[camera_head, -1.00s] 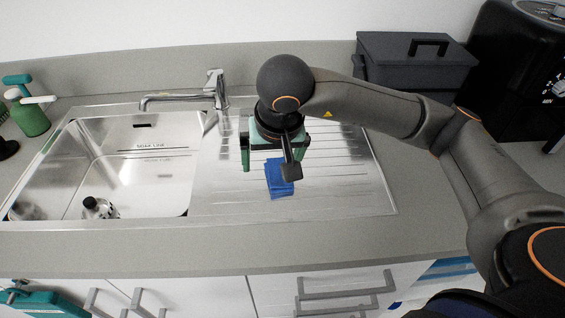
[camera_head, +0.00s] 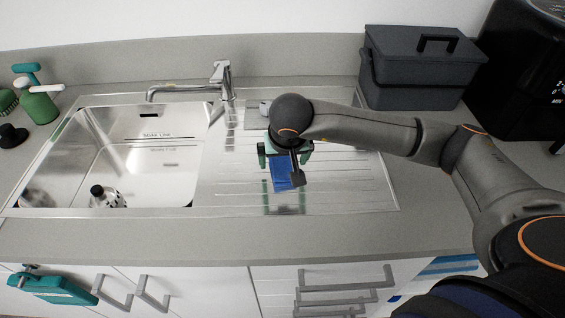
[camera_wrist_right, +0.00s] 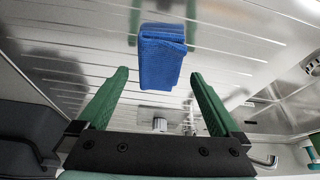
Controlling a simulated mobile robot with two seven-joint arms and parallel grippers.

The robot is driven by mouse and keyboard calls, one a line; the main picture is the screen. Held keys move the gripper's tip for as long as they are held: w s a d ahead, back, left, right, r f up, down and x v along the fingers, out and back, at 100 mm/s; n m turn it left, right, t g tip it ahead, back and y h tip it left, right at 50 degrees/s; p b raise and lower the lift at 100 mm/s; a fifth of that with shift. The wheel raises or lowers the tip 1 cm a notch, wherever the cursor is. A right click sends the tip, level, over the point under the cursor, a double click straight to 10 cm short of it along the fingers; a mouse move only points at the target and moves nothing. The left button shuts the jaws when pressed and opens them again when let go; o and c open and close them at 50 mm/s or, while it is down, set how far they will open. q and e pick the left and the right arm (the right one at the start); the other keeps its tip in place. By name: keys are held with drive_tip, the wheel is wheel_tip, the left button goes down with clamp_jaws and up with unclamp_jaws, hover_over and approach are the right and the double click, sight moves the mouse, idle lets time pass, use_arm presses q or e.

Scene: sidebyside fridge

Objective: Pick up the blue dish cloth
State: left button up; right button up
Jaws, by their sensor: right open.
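The blue dish cloth (camera_head: 280,177) is a small folded bundle at the steel draining board, right of the sink basin. My right gripper (camera_head: 284,158) is over the board, just behind the cloth in the head view, and partly covers it. In the right wrist view the cloth (camera_wrist_right: 162,58) is centred, its near end between the two green fingertips (camera_wrist_right: 159,76). The fingers are apart, with clear gaps on both sides of the cloth. I cannot tell how much height lies between fingertips and cloth. My left gripper is not identifiable in view.
The draining board (camera_head: 350,190) is otherwise clear. A tap (camera_head: 222,85) stands behind it. The sink basin (camera_head: 150,175) holds a black-and-white bottle (camera_head: 108,197). A dark lidded box (camera_head: 415,75) and a black appliance (camera_head: 530,75) stand right.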

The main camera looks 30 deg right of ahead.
drive_tip(key=shift+x, duration=1.1)
drive_tip(key=c, duration=1.3)
drive_tip(key=shift+r, duration=0.1)
